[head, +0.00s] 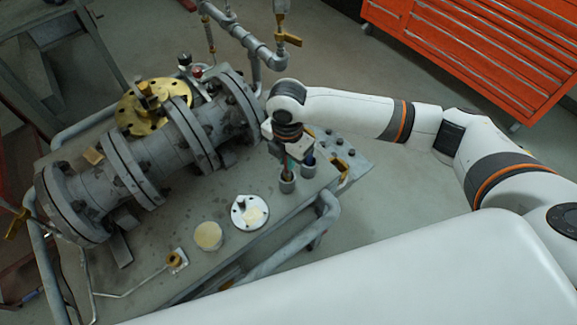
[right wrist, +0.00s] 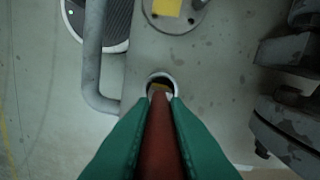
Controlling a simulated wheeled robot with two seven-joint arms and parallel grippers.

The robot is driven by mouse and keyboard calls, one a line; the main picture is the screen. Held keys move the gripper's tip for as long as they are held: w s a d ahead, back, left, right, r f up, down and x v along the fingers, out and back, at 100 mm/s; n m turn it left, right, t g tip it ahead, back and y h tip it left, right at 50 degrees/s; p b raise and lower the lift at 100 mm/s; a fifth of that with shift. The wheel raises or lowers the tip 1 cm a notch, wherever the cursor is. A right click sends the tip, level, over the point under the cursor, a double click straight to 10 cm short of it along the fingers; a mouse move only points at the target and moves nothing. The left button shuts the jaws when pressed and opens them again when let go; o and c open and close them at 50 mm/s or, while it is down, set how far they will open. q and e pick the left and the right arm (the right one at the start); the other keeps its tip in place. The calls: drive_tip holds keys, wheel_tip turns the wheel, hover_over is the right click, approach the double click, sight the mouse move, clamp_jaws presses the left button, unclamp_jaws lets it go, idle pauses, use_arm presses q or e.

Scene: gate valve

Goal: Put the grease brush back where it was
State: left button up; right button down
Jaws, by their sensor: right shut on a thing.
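My right gripper (head: 287,163) is shut on the grease brush and points down over the bench. In the right wrist view, the brush's red-brown handle (right wrist: 161,135) runs between the green fingers (right wrist: 160,110). Its far end lines up with the round mouth of a grey cup holder (right wrist: 161,78). In the head view this holder (head: 287,186) stands directly below the gripper. The brush end appears at or inside the mouth; how deep, I cannot tell. The bristles are mostly hidden. My left gripper is not in view.
A second holder (head: 308,170) with a blue item stands close behind the first. A flange disc (head: 240,218) with a pale patch and a tub of cream-coloured stuff (head: 208,236) sit to the left. The gate valve (head: 150,155) fills the bench's far left. A pipe rail (head: 328,210) runs along the edge.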

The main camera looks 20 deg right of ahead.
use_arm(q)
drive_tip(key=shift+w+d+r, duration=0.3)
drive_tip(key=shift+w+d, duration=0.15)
use_arm(e)
drive_tip(key=shift+f, duration=2.05)
drive_tip(key=shift+f, duration=0.1)
drive_tip(key=c, duration=1.4)
unclamp_jaws()
drive_tip(key=shift+c, duration=0.2)
drive_tip(key=shift+o, duration=0.2)
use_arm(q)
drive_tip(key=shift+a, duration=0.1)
use_arm(e)
drive_tip(key=shift+w+r, duration=0.1)
drive_tip(key=shift+r, duration=0.35)
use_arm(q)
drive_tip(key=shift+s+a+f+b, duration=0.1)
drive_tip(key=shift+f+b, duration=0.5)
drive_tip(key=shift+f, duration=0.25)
use_arm(e)
wheel_tip(320, 180, up, 11)
drive_tip(key=shift+r, duration=0.2)
